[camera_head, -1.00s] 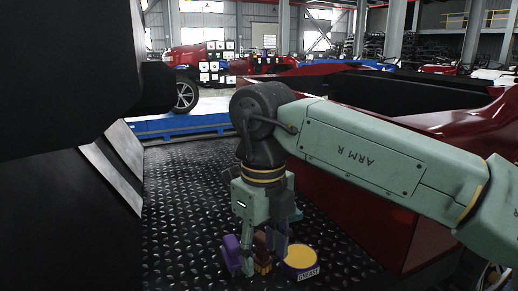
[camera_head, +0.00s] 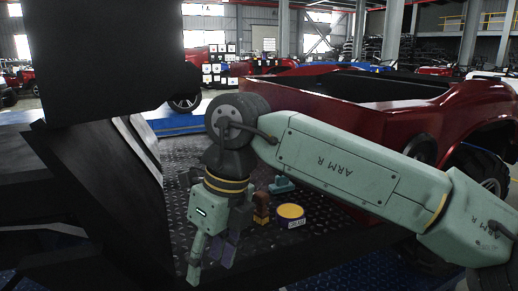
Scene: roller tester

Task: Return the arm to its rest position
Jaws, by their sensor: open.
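My arm (camera_head: 340,165), pale green with "ARM R" on it, reaches in from the right and bends down at a dark joint. My gripper (camera_head: 208,268) hangs from it, pointing down over the dark tread-plate surface. It is open, and I see nothing between its fingers. A yellow-topped grease tin (camera_head: 290,216) stands to the right of the gripper. A small brown and orange object (camera_head: 261,208) stands between the gripper and the tin. A teal object (camera_head: 282,185) lies behind the tin.
A red car body (camera_head: 375,125) stands close behind and right of my arm. Large dark panels (camera_head: 105,65) fill the left side. More red vehicles (camera_head: 235,68) stand in the background.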

